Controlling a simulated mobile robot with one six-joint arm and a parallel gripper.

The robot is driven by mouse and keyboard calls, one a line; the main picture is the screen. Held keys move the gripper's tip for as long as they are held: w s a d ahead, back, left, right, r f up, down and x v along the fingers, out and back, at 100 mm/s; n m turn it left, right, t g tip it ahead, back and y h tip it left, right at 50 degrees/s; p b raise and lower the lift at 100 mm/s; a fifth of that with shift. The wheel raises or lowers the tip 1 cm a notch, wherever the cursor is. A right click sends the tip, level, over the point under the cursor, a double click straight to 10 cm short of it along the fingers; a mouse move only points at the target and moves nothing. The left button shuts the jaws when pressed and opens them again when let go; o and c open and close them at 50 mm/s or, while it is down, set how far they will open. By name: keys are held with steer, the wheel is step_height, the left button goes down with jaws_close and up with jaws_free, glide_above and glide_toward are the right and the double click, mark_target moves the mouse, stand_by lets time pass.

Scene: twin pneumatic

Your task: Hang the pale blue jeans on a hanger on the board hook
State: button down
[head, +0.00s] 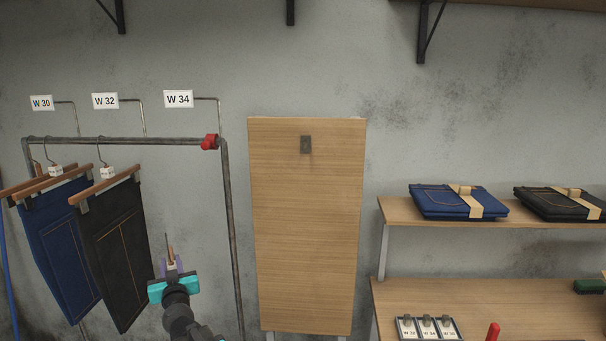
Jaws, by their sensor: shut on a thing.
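The board (305,230) is a tall pale wood panel in the middle, with a small dark grey hook (306,145) near its top. Nothing hangs on the hook. My gripper (173,268) is low and left of the board, in front of the rack. It is shut on a thin brown thing (170,253) with a dark, narrow upright tip; I cannot tell if this is a hanger seen end-on. I see no pale blue jeans in this view. Dark blue jeans (62,235) and black jeans (117,255) hang on wooden hangers at the left.
A grey pipe rack (120,141) with a red end piece (209,142) carries the hanging jeans under W 30, W 32 and W 34 signs. At the right, a shelf (395,212) holds folded blue and black jeans. A lower bench (385,295) holds a tag tray (428,328).

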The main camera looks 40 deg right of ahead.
steer(key=s+d+r+n+y+p, duration=0.4)
steer(key=d+r, duration=0.4)
steer(key=r, duration=0.4)
steer(key=s+d+r+n+y+p, duration=0.2)
steer(key=s+d+r+y, duration=0.3)
steer(key=d+r, duration=0.45)
steer(key=s+d+r+n+y+p, duration=0.1)
steer(key=s+d+r+y, duration=0.15)
steer(key=s+r, duration=0.45)
steer(key=s+d+r+n+y+p, duration=0.1)
steer(key=s+d+r+p, duration=0.15)
steer(key=s+r, duration=0.55)
steer(key=s+d+f+g+y, duration=0.1)
steer(key=s+f, duration=0.6)
steer(key=s, duration=0.1)
steer(key=shift+d+n, duration=0.4)
steer(key=shift+w+d, duration=0.1)
steer(key=shift+w, duration=0.1)
